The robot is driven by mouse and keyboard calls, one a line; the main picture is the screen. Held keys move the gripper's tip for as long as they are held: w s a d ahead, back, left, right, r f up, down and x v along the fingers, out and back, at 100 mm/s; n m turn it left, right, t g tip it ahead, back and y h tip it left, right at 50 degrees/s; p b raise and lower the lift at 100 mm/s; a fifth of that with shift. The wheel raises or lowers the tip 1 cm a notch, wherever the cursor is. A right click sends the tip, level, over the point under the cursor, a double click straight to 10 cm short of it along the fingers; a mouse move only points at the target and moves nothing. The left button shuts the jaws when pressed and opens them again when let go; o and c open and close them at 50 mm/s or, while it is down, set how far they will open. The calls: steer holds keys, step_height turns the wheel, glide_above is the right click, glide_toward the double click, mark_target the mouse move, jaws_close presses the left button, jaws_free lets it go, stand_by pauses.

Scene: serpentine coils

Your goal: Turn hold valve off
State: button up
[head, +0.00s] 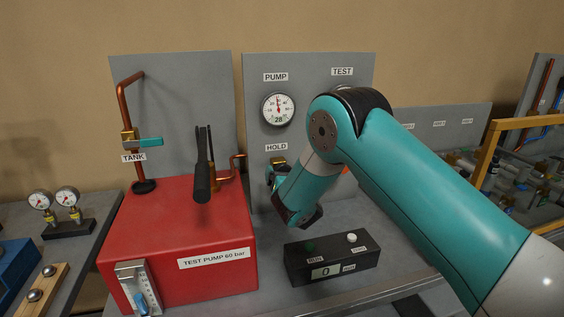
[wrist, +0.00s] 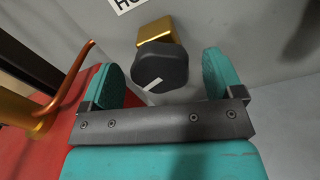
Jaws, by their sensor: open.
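The hold valve (wrist: 160,68) shows in the wrist view as a dark round knob with a white pointer line, on a brass body (wrist: 158,29) fixed to the grey panel. The pointer slants toward the lower left of the knob. My gripper (wrist: 178,78) is open, with one teal finger on each side of the knob. Both fingers look apart from the knob. In the head view the HOLD label (head: 276,147) sits above a small brass part (head: 278,161). My gripper and arm hide the knob there.
The red test pump box (head: 180,245) with its black lever (head: 202,170) stands left of my gripper. A black box (head: 332,258) with a display reading 0 lies on the bench below. The PUMP gauge (head: 278,109) is above. A copper pipe (wrist: 72,80) runs close to the left finger.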

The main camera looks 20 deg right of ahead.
steer(key=shift+w, duration=0.85)
steer(key=shift+c, duration=0.2)
steer(key=c, duration=0.9)
